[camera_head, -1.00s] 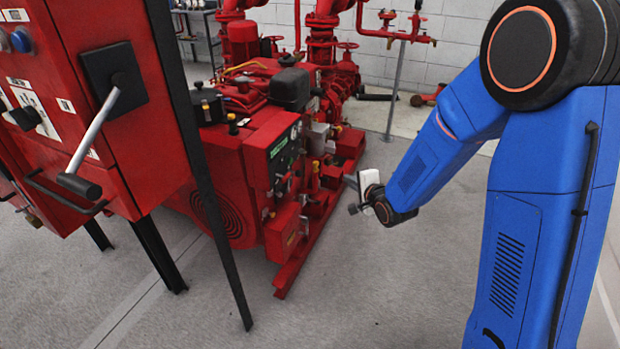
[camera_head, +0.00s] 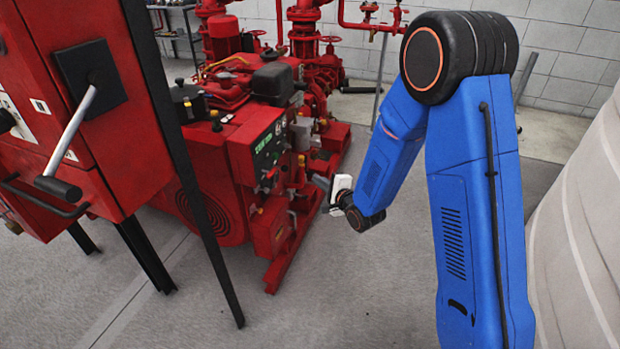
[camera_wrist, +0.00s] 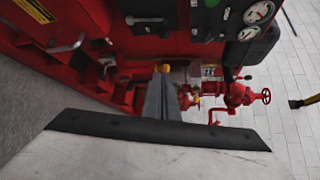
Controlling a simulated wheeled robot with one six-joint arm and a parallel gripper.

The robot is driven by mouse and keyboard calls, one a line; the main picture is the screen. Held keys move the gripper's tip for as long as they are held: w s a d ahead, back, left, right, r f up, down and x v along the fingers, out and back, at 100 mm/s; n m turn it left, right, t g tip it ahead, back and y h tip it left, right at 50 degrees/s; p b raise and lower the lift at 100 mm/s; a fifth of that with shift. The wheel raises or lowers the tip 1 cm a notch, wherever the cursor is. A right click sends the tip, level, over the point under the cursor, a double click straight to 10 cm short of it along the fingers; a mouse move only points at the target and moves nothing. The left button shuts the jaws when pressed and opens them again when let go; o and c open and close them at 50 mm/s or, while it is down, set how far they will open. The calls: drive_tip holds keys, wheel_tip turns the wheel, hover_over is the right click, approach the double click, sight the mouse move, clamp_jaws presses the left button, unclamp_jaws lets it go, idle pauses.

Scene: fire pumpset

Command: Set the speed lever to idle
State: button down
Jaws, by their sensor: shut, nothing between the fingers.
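The red engine set (camera_head: 230,160) stands left of my arm in the head view, with a dark green control panel (camera_head: 268,150) on its near end. My gripper (camera_head: 318,181) is beside the engine's right side; its shut fingers also show in the wrist view (camera_wrist: 162,82), with nothing between them. A small yellow knob (camera_wrist: 162,68) shows just past the fingertips; I cannot tell whether they touch it. A silver lever (camera_wrist: 66,47) lies to the left in the wrist view. I cannot tell which part is the speed lever, and its setting is not readable.
Gauges (camera_wrist: 258,13) show at the upper right of the wrist view, with red piping and a red handwheel (camera_wrist: 266,96) beyond. A red cabinet with a large silver handle (camera_head: 70,145) stands at the left. A pale ribbed tank (camera_head: 585,220) stands at the right. Floor before the engine is clear.

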drive_tip(key=w+a+f, duration=0.1)
drive_tip(key=w+a, duration=0.5)
drive_tip(key=a, duration=0.2)
drive_tip(key=shift+w+f, duration=0.15)
drive_tip(key=shift+w, duration=0.05)
drive_tip(key=shift+a, duration=0.1)
